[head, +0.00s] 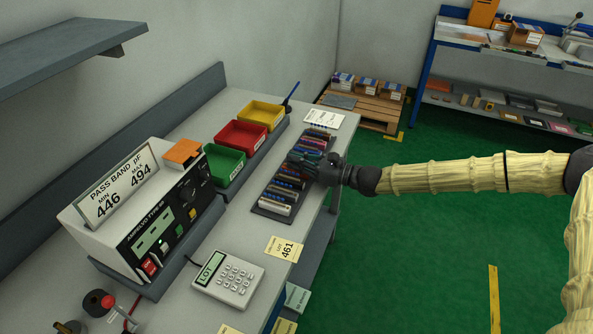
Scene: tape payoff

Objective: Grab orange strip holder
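My gripper (303,165) is over a dark rack (268,213) on the bench, with its fingers pointing left among the rack's contents. The rack holds a row of several slim strip holders in different colours, with white ones (276,207) at the near end and blue and reddish ones farther back. I cannot make out a clearly orange holder in the row; my gripper hides part of it. An orange block-like piece (183,152) sits on top of the grey test instrument. The fingers are too small and dark to tell whether they are open or shut on anything.
Green (224,165), red (241,137) and yellow (262,115) bins stand left of the rack. The instrument (150,215) and a keypad (228,278) are nearer, with a lot card (285,248) close to the bench edge. Green floor lies open to the right.

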